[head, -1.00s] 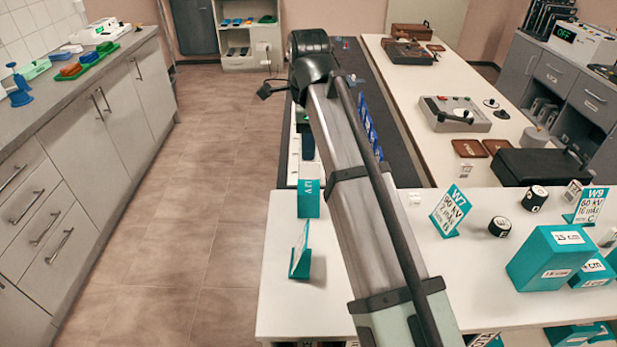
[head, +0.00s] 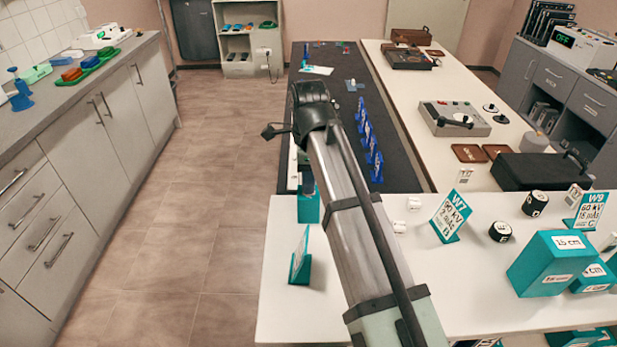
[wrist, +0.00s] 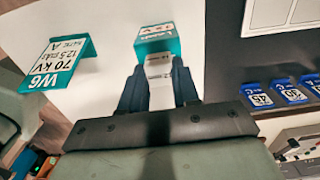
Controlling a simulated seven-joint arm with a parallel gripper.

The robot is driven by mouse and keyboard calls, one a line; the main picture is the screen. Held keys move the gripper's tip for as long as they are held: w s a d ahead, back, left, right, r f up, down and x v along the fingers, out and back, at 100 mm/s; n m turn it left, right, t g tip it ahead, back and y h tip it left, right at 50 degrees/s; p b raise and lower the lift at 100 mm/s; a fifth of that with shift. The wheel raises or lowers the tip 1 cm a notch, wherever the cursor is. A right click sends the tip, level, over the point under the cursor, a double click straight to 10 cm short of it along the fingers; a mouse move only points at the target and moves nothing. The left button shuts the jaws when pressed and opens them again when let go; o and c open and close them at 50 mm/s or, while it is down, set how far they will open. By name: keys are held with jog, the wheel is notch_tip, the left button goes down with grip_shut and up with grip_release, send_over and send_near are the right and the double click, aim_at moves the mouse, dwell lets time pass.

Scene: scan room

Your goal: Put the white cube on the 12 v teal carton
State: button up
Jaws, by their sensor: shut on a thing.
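My gripper (wrist: 159,92) is shut on the white cube (wrist: 158,69), which shows between its dark fingers in the wrist view. The 12 V teal carton (wrist: 158,44) appears just beyond the cube, with a white label. I cannot tell whether cube and carton touch. In the head view the carton (head: 308,209) stands near the far left of the white table. My dark gripper fingers (head: 307,183) show just above it there, and the cube is hidden.
The W6 card (wrist: 57,62) stands near the carton; a teal-backed card (head: 300,257) is nearer. Two other white cubes (head: 413,203) (head: 399,227) lie right of my arm. Blue cards (head: 368,145) line the dark table (head: 335,75) beyond. The W7 card (head: 450,216) is farther right.

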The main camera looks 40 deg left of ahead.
jog(key=shift+f, duration=0.1)
jog(key=o, duration=1)
jog(key=shift+r, duration=3.9)
